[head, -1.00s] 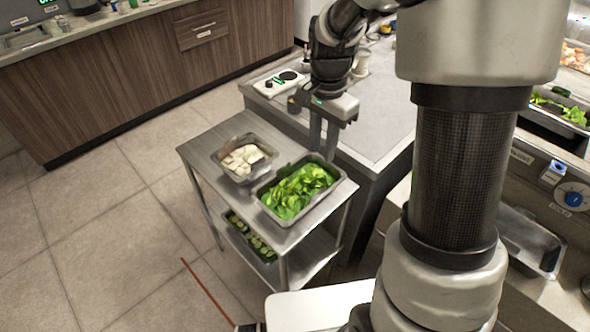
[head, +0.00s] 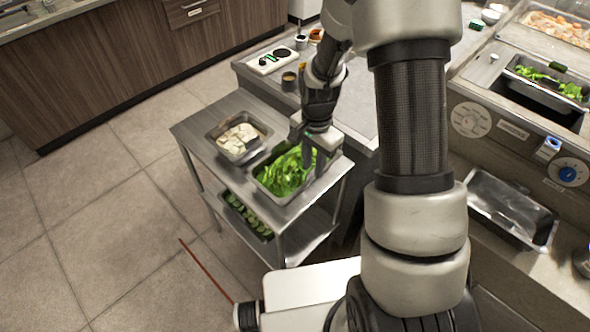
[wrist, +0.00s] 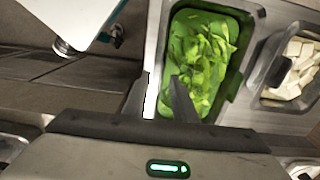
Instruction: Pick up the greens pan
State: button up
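The greens pan (head: 262,190), a metal pan filled with bright green leaves, sits on the top shelf of a steel cart. It also shows in the wrist view (wrist: 247,62), with leaves up to its near end. My gripper (head: 314,160) is over the right side of this pan, pointing down. In the wrist view my gripper (wrist: 160,80) has its two fingers apart, with nothing seen held between them. One finger appears outside the pan's left rim and the other over the leaves. Whether either finger touches the pan, I cannot tell.
A smaller pan of white chunks (head: 238,138) stands beside the greens pan on the cart (head: 190,130). A pan of green slices (head: 247,215) is on the lower shelf. A grey counter (head: 350,110) stands close behind the cart. Open floor lies left.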

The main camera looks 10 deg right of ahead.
jog(key=shift+f, duration=0.35)
grip_shut()
jog(key=shift+r, duration=0.1)
dwell(1.1)
